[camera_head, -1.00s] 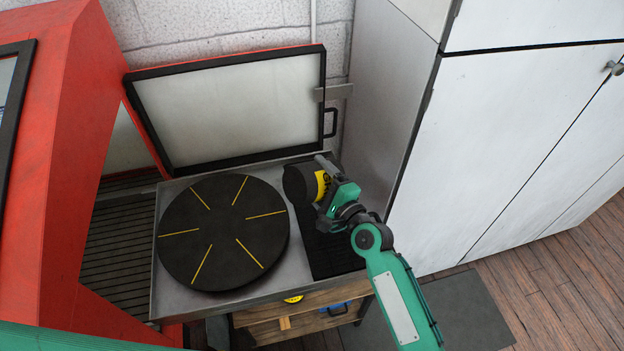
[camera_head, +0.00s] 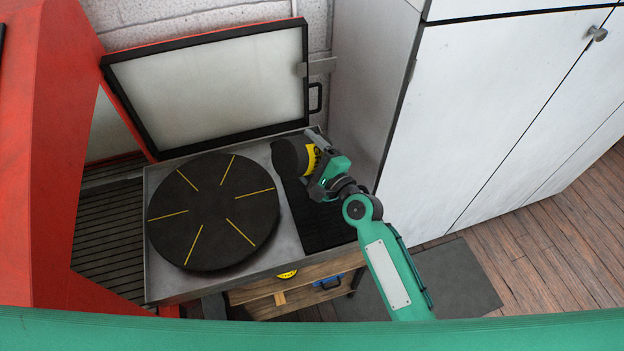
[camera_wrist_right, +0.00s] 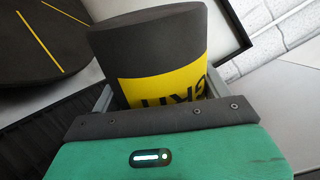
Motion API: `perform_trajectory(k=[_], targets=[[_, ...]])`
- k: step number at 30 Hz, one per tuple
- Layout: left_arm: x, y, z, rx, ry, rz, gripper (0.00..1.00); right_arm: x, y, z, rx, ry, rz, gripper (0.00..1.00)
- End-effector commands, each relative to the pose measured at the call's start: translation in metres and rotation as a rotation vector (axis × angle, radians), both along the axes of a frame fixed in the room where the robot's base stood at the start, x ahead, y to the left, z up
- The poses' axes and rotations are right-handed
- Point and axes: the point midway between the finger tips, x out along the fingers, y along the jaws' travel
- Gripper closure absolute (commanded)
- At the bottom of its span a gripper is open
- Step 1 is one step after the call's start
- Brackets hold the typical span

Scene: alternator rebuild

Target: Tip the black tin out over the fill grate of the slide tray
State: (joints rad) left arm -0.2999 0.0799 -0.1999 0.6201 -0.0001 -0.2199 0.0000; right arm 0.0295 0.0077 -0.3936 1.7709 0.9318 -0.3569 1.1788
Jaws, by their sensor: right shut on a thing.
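The black tin (camera_head: 289,158) has a yellow label band and is tilted on its side, its dark end toward the turntable. It is over the far end of the black fill grate (camera_head: 326,230), on the right of the metal slide tray (camera_head: 290,240). My right gripper (camera_head: 314,162) is shut around the tin's labelled part. The wrist view shows the tin (camera_wrist_right: 150,40) between the fingers, with part of the label's lettering. I cannot see inside the tin or any contents falling. My left gripper is not in view.
A round black turntable (camera_head: 214,212) with yellow lines fills the tray's left side. A raised framed lid (camera_head: 210,90) stands behind. A white cabinet (camera_head: 480,120) is close on the right. A wooden drawer unit (camera_head: 300,290) is below the tray.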

Motion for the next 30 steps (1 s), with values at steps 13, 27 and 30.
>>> perform_trajectory(k=[13, 27, 30], targets=[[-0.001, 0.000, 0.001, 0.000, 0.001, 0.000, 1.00, 0.000, 0.000, 0.002, -0.025, -0.021, 0.001, 0.81], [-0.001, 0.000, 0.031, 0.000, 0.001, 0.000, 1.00, 0.000, 0.000, 0.043, -0.850, -0.684, 0.001, 0.81], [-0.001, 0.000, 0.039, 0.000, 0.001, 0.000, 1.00, 0.000, 0.000, 0.051, -1.031, -0.829, 0.001, 0.81]])
